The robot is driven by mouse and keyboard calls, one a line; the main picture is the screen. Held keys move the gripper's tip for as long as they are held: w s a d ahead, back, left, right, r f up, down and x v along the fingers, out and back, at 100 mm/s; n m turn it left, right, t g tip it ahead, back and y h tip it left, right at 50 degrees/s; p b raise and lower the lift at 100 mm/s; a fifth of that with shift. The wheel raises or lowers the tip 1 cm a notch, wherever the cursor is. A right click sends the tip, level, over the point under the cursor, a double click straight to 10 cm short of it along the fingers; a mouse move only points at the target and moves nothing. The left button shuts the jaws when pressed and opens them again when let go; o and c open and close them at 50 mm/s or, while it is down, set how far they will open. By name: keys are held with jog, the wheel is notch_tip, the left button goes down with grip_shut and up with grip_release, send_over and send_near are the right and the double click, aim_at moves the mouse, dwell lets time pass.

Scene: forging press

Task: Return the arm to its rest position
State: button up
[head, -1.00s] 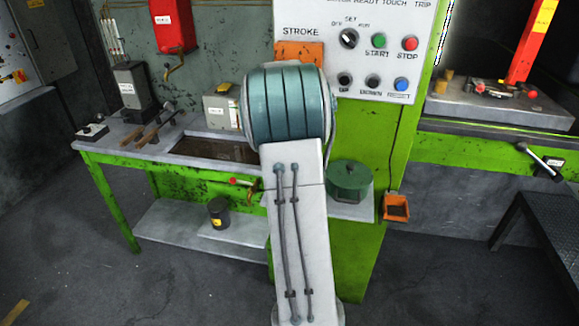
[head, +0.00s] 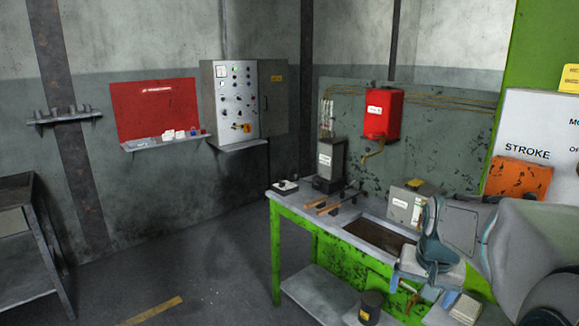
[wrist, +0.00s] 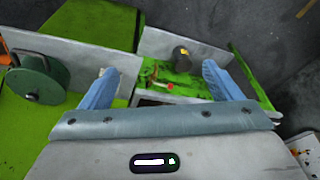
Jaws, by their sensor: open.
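My gripper (wrist: 158,85) shows in the wrist view with its two blue fingers spread wide and nothing between them. It points down over the green bench (wrist: 170,97). In the head view my arm comes in from the right edge, and its grey-and-teal wrist hangs in front of the right part of the bench (head: 328,240). The fingertips are hard to make out there. The wrist hides part of the bench's right end.
A dark canister (head: 371,306) stands on the bench's lower shelf. A grey box (head: 407,203) and a red wall box (head: 382,115) are near the arm. The floor left of the bench is clear.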

jog(key=s+a+f+n, duration=0.2)
jog(key=s+a+n, duration=0.3)
jog(key=s+a, duration=0.6)
jog(key=s, duration=0.4)
jog(key=shift+a+f+y, duration=0.3)
jog(key=shift+a+y, duration=0.05)
jog(key=shift+y, duration=0.05)
